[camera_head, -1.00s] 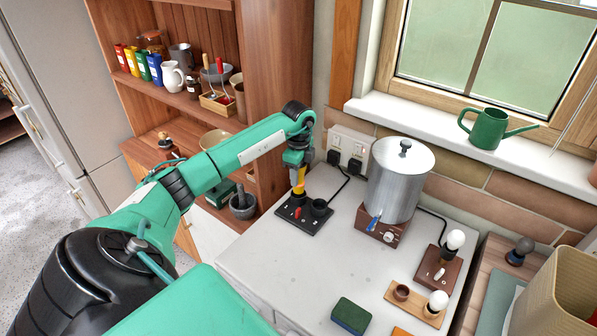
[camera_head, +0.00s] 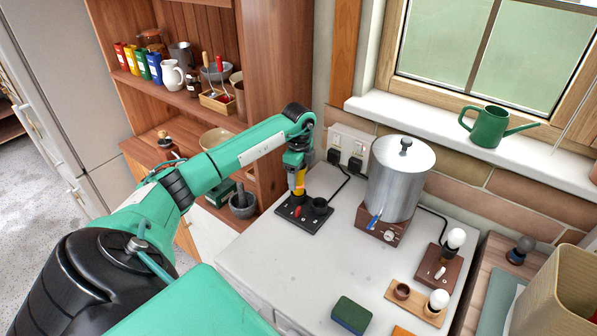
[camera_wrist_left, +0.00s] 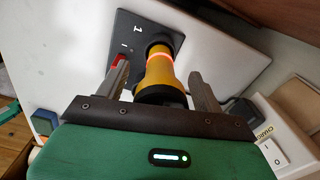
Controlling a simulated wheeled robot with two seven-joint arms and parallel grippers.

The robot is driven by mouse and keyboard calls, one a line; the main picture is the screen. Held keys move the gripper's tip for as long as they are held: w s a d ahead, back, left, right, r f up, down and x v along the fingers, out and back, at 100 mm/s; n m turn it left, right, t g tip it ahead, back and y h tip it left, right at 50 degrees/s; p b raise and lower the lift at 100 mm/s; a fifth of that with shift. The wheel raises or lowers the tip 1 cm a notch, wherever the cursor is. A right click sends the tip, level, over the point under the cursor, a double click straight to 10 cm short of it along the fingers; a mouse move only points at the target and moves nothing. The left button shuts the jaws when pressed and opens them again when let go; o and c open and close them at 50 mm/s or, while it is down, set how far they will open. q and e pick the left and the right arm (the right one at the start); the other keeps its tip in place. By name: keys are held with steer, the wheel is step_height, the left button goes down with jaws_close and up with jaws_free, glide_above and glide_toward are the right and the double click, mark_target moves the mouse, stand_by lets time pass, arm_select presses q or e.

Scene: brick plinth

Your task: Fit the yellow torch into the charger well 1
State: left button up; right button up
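The yellow torch (camera_head: 299,182) is upright at the left well of the black charger (camera_head: 312,221) on the worktop. In the left wrist view the torch (camera_wrist_left: 159,72) has a glowing red ring, and its far end meets a dark collar beside the printed "1". How deep it sits is hard to tell. My left gripper (camera_head: 298,168) is over the torch from above. In the left wrist view its two fingers (camera_wrist_left: 158,88) stand on either side of the torch with a gap at each side. The charger's other well (camera_head: 320,205) looks empty. My right gripper is out of view.
A steel urn (camera_head: 399,185) stands right of the charger, and wall sockets (camera_head: 349,146) with plugs and cables are behind. A wooden shelf unit (camera_head: 262,80) rises at the left. A green sponge (camera_head: 351,315) lies in front; the worktop between is clear.

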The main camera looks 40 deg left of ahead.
arm_select(q)
steer(key=shift+r, duration=0.25)
step_height(320, 180, up, 12)
steer(key=b, duration=0.3)
steer(key=shift+r, duration=0.65)
